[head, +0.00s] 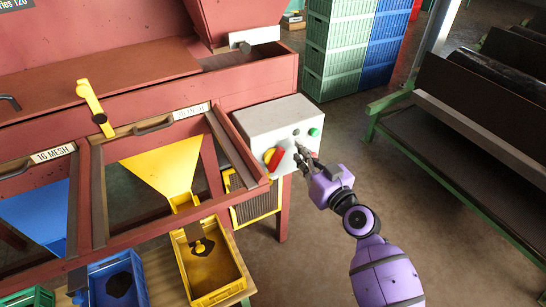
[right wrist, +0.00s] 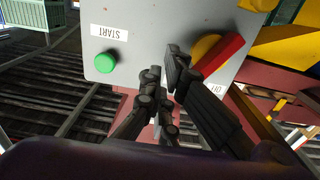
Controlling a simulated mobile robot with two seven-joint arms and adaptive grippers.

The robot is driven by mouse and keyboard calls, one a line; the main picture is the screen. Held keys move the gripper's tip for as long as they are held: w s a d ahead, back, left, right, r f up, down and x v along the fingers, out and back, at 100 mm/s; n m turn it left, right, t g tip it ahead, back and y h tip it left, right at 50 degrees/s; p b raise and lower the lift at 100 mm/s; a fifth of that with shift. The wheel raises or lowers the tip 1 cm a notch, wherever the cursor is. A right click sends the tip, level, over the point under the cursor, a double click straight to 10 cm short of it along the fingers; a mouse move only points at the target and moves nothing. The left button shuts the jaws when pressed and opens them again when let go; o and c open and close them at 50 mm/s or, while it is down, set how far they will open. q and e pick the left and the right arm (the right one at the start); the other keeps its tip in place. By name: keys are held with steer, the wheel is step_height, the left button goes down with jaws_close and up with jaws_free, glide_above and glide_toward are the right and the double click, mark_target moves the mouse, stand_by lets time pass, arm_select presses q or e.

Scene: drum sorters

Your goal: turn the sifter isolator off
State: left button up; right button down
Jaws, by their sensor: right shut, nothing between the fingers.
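The sifter isolator is a red handle (head: 276,159) on a yellow disc, on the front of a pale grey control box (head: 281,118). The handle sits slanted in the head view. In the right wrist view the red handle (right wrist: 222,53) runs diagonally, and a small white label beside it is partly hidden by my finger. My right gripper (head: 301,155) is shut and empty just right of the handle, close to the box front. The right wrist view shows its dark fingers (right wrist: 165,75) left of the handle; whether they touch it I cannot tell. My left gripper is out of view.
A green button (head: 314,132) is at the box's right; the wrist view shows it (right wrist: 104,63) by a START label. The red sifter frame (head: 284,75) stands left, with a yellow crate (head: 238,281) below. A green-framed conveyor (head: 450,165) stands right; floor between is clear.

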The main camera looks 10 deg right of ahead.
mark_target(291, 141)
steer(key=shift+w+a, duration=0.1)
steer(key=shift+w, duration=0.15)
steer(key=shift+w+a, duration=0.25)
steer(key=shift+w, duration=0.45)
steer(key=shift+w+a, duration=0.25)
steer(key=shift+w, duration=0.45)
steer(key=shift+s, duration=0.15)
steer(key=shift+v, duration=0.75)
